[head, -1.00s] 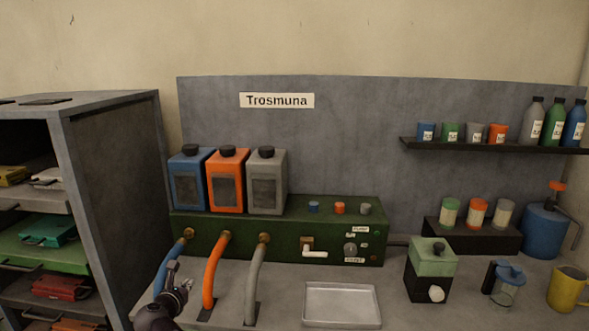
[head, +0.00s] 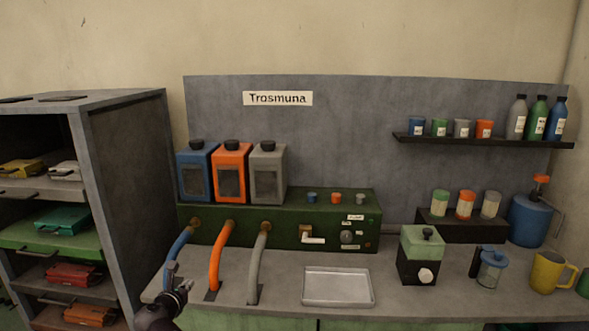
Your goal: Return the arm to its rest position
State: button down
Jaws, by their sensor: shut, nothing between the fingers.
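My gripper (head: 179,279) shows at the lower left of the head view, at the end of my dark arm. It is shut with nothing seen between its fingers. It is in front of the lower part of the blue hose (head: 178,252) and hides some of it. I cannot tell whether it touches the hose. The orange hose (head: 216,262) is just to its right.
A green machine (head: 285,228) with blue, orange and grey tanks stands behind. A grey hose (head: 256,270) and an empty metal tray (head: 338,287) lie to the right. A shelf rack (head: 128,190) stands close on the left. A green-topped box (head: 421,257) and mug (head: 549,272) stand further right.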

jog(key=d+f+m+g+h+p, duration=0.2)
jog(key=d+m+g, duration=0.2)
jog(key=d+m, duration=0.7)
jog(key=d+f+m+g+h+p, duration=0.1)
jog(key=d+f+m+g, duration=0.3)
jog(key=d, duration=1.2)
jog(key=s+d+m+g+y+p, duration=0.1)
jog(key=s+d+m+g+y, duration=0.1)
jog(key=s+d+m, duration=0.4)
jog(key=s+d+m+g+y+p, duration=0.2)
jog(key=s+d+m+g, duration=0.2)
jog(key=d+m, duration=0.9)
jog(key=s+m, duration=0.1)
jog(key=s, duration=0.1)
jog(key=shift+s+d+f+g+p, duration=0.2)
jog(key=shift+s+d+g+p, duration=0.1)
jog(key=shift+s, duration=0.1)
